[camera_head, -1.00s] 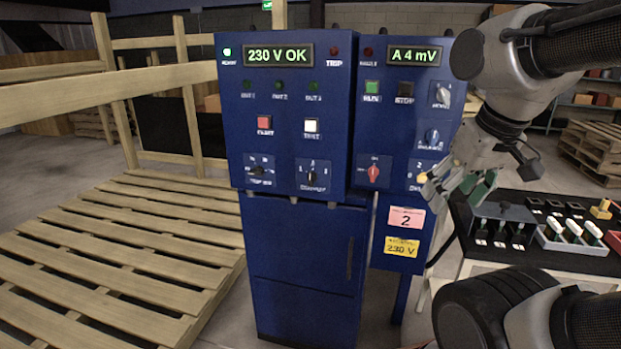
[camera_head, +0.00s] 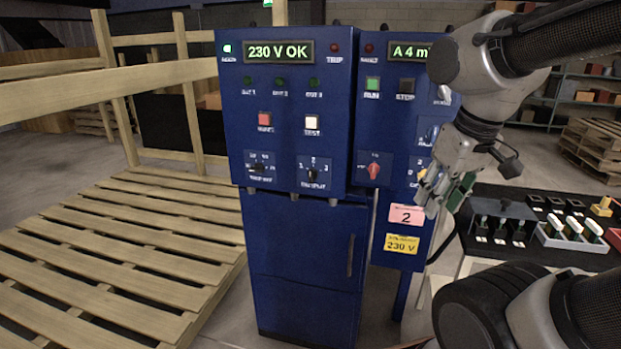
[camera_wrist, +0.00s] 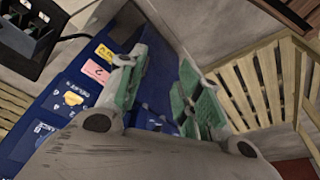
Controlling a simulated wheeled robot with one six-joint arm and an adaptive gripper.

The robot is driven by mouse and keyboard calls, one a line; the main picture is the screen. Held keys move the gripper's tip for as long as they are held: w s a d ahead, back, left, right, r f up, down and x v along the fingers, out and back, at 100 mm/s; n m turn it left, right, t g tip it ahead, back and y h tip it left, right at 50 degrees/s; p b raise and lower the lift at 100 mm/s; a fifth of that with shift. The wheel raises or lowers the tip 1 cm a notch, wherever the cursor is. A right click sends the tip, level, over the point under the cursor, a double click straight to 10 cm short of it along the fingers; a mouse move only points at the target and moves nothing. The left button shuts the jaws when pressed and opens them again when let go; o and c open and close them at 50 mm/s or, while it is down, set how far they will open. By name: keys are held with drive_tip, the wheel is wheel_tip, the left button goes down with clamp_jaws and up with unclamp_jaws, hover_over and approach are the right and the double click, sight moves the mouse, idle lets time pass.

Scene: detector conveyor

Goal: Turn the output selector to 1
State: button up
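My gripper (camera_head: 445,190) is in front of the right side of the blue right-hand panel, apart from it. Its green-padded fingers (camera_wrist: 162,92) are spread, with nothing between them in the wrist view. A selector with a yellow knob (camera_head: 419,174) and a "2" mark sits low on that panel, partly hidden by my gripper. A yellow knob (camera_wrist: 73,98) also shows left of the fingers in the wrist view. I cannot read its label or setting. A black selector (camera_head: 313,174) with several numbered positions is on the left cabinet; its label seems to read "display".
A red knob (camera_head: 373,171) is left of my gripper. A pink "2" card (camera_head: 406,216) and a yellow "230 V" card (camera_head: 402,244) are below it. A table with a black top (camera_head: 485,254) holding parts stands right. Wooden pallets (camera_head: 120,250) lie left.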

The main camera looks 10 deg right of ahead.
drive_tip(key=w+a+f+t+y, duration=0.1)
drive_tip(key=w+a+f+t, duration=0.1)
drive_tip(key=w+a+f, duration=1.2)
drive_tip(key=w+a+f+t+y, duration=0.1)
drive_tip(key=w+a+f, duration=1)
drive_tip(key=a, duration=0.4)
drive_tip(key=m+t+h, duration=0.7)
drive_tip(key=t+h, duration=0.3)
drive_tip(key=h, duration=0.1)
approach(310, 176)
drive_tip(key=x, duration=0.9)
drive_tip(key=shift+w+d, duration=0.2)
clamp_jaws()
